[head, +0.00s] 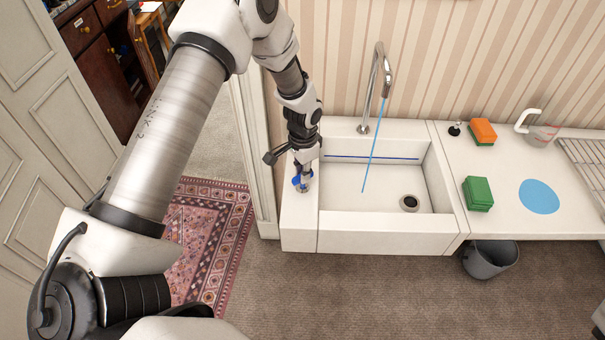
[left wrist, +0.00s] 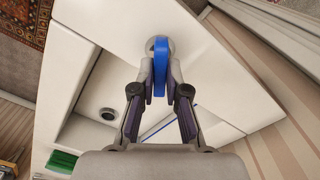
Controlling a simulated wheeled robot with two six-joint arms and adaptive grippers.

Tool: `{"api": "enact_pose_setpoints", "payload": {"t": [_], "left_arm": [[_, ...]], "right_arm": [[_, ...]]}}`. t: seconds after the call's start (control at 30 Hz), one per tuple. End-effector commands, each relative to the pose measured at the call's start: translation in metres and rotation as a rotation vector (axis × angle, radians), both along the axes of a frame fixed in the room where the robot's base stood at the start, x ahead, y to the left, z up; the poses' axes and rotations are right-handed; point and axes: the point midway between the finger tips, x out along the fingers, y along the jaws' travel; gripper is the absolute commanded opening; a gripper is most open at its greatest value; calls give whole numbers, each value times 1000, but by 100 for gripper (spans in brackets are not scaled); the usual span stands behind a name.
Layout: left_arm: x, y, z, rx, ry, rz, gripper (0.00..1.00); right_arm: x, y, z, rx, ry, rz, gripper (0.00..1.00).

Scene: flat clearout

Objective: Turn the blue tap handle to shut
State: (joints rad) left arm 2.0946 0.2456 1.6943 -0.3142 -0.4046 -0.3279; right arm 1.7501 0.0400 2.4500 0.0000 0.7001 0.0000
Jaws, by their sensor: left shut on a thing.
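The blue tap handle (head: 296,181) stands on the left ledge of the white sink, at the foot of my left arm. In the left wrist view the blue tap handle (left wrist: 160,62) is a narrow upright bar on a round grey base. My left gripper (left wrist: 160,90) is shut on it, one finger on each side. In the head view the left gripper (head: 303,178) points down at the ledge and partly hides the handle. A thin blue stream of water (head: 374,145) runs from the curved metal faucet (head: 378,75) into the sink. My right gripper is not in view.
The white sink (head: 340,232) has a drain (head: 409,203) at its right. A grey bin (head: 490,260) stands below.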

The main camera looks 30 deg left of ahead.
Motion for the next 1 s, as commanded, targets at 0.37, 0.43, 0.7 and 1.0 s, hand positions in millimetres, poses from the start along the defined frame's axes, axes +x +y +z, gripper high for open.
{"api": "enact_pose_setpoints", "payload": {"t": [0.37, 0.43, 0.7, 1.0], "left_arm": [[-1, 0, -1, -1, 1, -165, 0], [-1, 0, -1, -1, 1, -221, 0], [-1, 0, -1, 0, 1, -562, 0], [-1, 0, -1, -1, 3, -622, 0]], "right_arm": [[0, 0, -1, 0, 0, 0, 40], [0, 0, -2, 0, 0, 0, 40], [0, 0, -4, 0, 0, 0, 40], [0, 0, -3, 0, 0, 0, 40]]}}
